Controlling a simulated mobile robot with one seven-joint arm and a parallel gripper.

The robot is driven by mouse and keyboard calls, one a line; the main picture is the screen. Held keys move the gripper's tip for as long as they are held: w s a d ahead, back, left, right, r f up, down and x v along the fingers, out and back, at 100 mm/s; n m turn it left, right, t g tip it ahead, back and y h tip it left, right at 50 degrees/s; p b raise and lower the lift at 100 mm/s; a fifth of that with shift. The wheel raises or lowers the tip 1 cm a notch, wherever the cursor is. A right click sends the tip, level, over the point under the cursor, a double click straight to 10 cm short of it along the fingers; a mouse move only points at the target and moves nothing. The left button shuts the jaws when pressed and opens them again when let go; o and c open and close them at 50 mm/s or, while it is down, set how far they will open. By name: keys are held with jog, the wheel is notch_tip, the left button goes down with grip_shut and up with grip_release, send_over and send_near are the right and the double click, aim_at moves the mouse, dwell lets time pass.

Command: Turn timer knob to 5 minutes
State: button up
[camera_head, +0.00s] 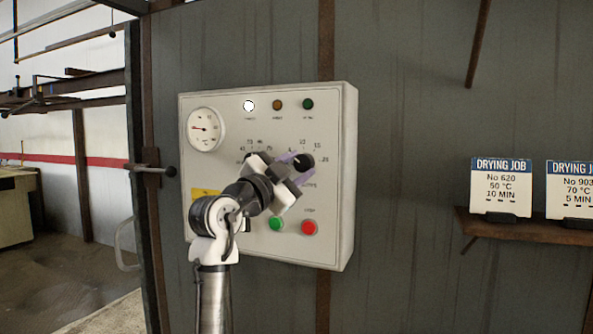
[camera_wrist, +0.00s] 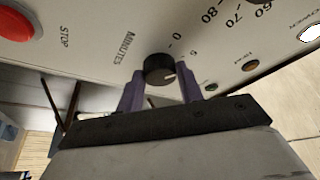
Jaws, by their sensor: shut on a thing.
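The timer knob (camera_head: 303,162) is a round black knob on the right of the white control panel, with a printed minutes scale around it. In the wrist view the knob (camera_wrist: 160,69) shows a short white pointer line near its lower right edge. The exact mark it points at is hard to tell. My gripper (camera_head: 293,163) has its purple fingers on either side of the knob, shut on it. In the wrist view my gripper (camera_wrist: 161,92) reaches the knob from below, one finger on each side. The gripper partly hides the scale and the lettering.
The control panel (camera_head: 345,205) also bears a dial gauge (camera_head: 204,129), a lit white lamp (camera_head: 249,106), a green button (camera_head: 276,223) and a red stop button (camera_head: 309,227). A second knob and scale are partly behind my gripper. Job cards (camera_head: 501,187) stand on a shelf at right.

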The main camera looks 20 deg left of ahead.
dwell(0.4)
jog(key=o, duration=1)
jog(key=b+v, duration=0.4)
jog(key=v, duration=0.9)
jog(key=shift+s+a, duration=0.15)
jog(key=shift+s, duration=0.2)
